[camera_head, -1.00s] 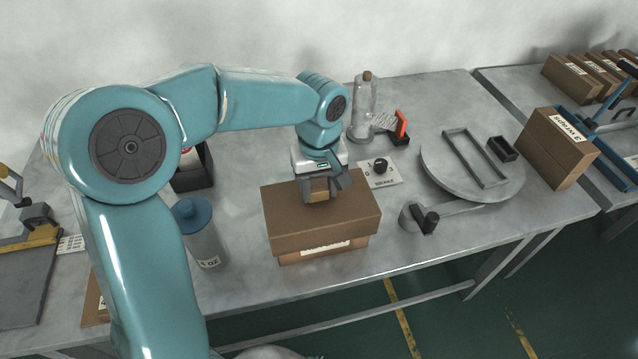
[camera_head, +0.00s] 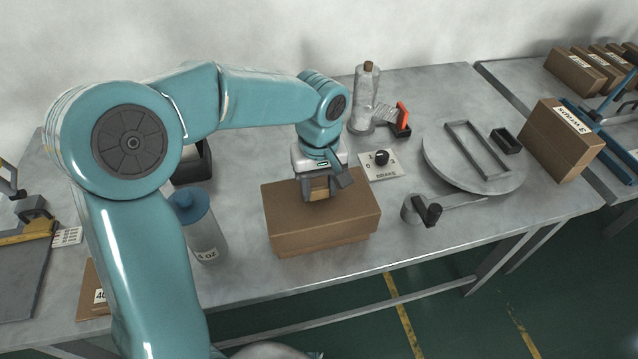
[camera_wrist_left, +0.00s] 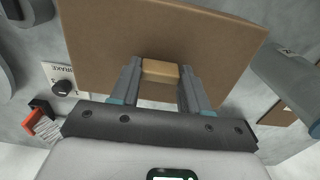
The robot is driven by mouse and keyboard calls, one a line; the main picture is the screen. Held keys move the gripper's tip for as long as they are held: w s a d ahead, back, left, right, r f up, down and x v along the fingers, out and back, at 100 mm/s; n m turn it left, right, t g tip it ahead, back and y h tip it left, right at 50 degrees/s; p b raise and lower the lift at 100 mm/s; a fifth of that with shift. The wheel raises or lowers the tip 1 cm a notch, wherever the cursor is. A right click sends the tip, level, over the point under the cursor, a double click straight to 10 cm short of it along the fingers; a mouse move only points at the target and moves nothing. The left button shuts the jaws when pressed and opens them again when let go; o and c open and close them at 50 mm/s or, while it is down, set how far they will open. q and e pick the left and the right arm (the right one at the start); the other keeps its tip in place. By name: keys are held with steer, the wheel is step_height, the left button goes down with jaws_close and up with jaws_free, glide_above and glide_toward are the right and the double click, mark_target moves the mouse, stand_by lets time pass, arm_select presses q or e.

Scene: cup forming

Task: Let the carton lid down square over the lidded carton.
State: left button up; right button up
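The carton lid (camera_head: 345,222) is a plain brown box-shaped cover with a small tan block handle (camera_wrist_left: 160,72) on top. It sits down over the carton (camera_head: 325,248), hiding almost all of it, including its label; only a thin strip shows below the lid's front edge. The lid's edges look roughly parallel to the carton's. My left gripper (camera_head: 322,190) is above the lid top, its two fingers closed on either side of the handle, as the left wrist view (camera_wrist_left: 162,88) also shows. My right gripper is not in view.
A blue-capped bottle (camera_head: 200,228) stands left of the carton. A brake panel with a knob (camera_head: 381,160) and a crank (camera_head: 427,212) lie to the right, with a round turntable (camera_head: 470,165) beyond. Another brown carton (camera_head: 560,140) stands farther right.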

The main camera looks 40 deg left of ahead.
arm_select(q)
steer(key=o, duration=0.5)
steer(key=shift+r, duration=0.1)
step_height(320, 180, up, 16)
steer(key=p, duration=0.2)
stand_by(0.4)
